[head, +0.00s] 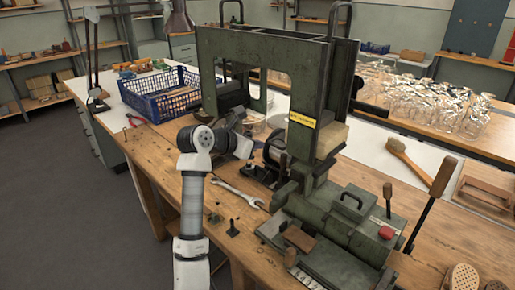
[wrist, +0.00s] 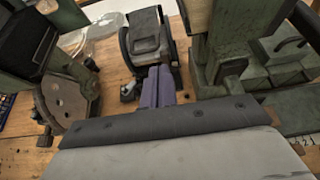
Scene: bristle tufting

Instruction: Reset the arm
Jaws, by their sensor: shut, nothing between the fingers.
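My arm (head: 195,185) rises from the bottom of the head view and bends right at its wrist, beside the big green machine (head: 305,95). In the wrist view my gripper (wrist: 158,72) shows as two purple-grey fingers pressed together, with nothing visible between them. The fingers point toward a dark clamp-like part (wrist: 147,38) of the machine; I cannot tell if they touch it. In the head view the fingertips are hard to make out against the dark machine parts.
A wrench (head: 238,193) lies on the wooden bench right of my arm. A blue crate (head: 160,108) stands behind. The machine's base has a red button (head: 386,232) and upright levers.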

